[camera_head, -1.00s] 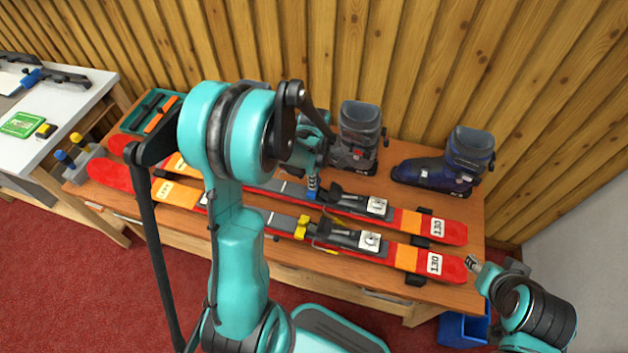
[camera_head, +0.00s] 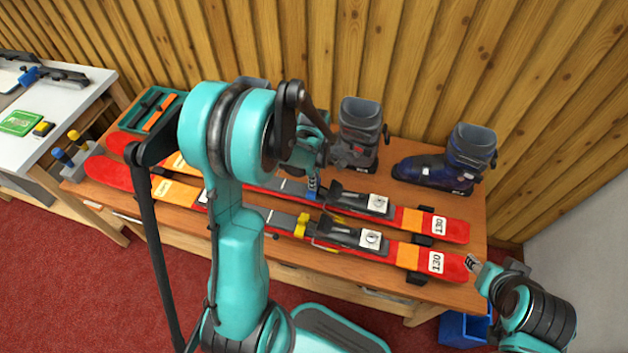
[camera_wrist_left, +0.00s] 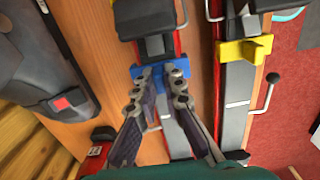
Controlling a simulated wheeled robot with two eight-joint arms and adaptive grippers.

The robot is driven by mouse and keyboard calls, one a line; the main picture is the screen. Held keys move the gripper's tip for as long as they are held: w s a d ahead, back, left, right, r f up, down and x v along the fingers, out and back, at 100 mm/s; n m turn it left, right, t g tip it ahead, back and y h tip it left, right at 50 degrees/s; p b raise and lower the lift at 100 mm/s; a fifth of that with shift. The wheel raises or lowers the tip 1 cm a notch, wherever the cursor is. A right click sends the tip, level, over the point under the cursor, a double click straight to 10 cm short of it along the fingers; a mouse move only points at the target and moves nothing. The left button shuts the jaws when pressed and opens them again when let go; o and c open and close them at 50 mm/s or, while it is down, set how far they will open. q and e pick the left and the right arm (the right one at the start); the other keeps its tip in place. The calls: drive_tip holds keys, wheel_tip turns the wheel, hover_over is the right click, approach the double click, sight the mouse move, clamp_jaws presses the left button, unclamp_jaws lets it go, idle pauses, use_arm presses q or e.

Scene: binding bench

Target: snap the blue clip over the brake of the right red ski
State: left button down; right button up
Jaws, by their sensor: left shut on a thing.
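Two red skis lie side by side on the wooden bench. The rear ski (camera_head: 452,230) has a black binding with a brake (camera_head: 350,201). My left gripper (camera_head: 312,180) points down at this ski, partly behind my own arm. It is shut on the blue clip (camera_wrist_left: 160,72), which lies across the ski at the end of the black binding part (camera_wrist_left: 150,20). I cannot tell whether the clip is fully seated. The front ski (camera_head: 408,254) carries a yellow clip (camera_head: 302,224) across its binding. My right gripper (camera_head: 473,264) is beside the front ski's right end; its jaw opening is unclear.
A grey ski boot (camera_head: 358,130) and a blue ski boot (camera_head: 462,160) stand behind the skis. A green tray (camera_head: 140,108) and a bottle holder (camera_head: 75,165) are at the bench's left. A blue bin (camera_head: 463,328) sits on the floor at right.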

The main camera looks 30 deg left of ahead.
use_arm(q)
drive_tip(key=shift+f+b, duration=1.05)
drive_tip(key=shift+f, duration=0.25)
drive_tip(key=c, duration=1)
unclamp_jaws()
drive_tip(key=shift+c, duration=0.2)
drive_tip(key=shift+r, duration=0.1)
drive_tip(key=shift+r+p, duration=3.75)
drive_tip(key=shift+r, duration=1.25)
